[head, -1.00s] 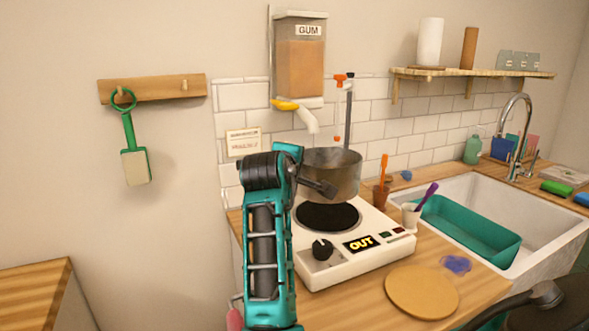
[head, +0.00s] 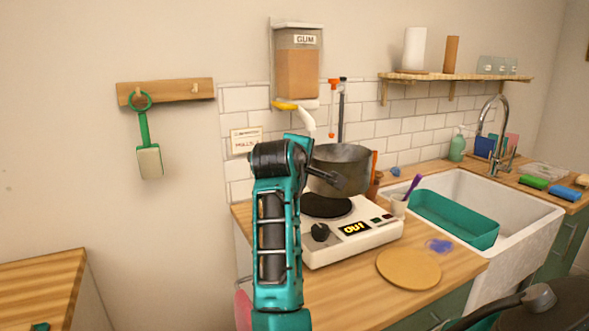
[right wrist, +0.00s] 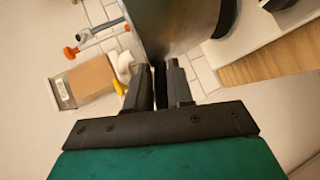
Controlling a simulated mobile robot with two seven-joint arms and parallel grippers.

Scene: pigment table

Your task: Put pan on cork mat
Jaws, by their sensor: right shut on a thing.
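The grey metal pan (head: 345,166) hangs in the air above the hot plate, roughly level. My right gripper (head: 330,180) is shut on the pan's near left side. In the right wrist view the pan (right wrist: 182,28) rises from between the fingertips of my right gripper (right wrist: 160,78); the exact gripped part is hard to make out. The round cork mat (head: 408,268) lies flat and bare on the wooden counter, in front and to the right of the hot plate. My left gripper is not in view.
The white hot plate (head: 365,243) with a black burner (head: 326,206) stands below the pan. A small white cup (head: 399,206) with a purple tool stands right of it. A blue-purple blob (head: 439,246) lies beside the mat. The sink (head: 535,220) holds a teal tub (head: 455,217).

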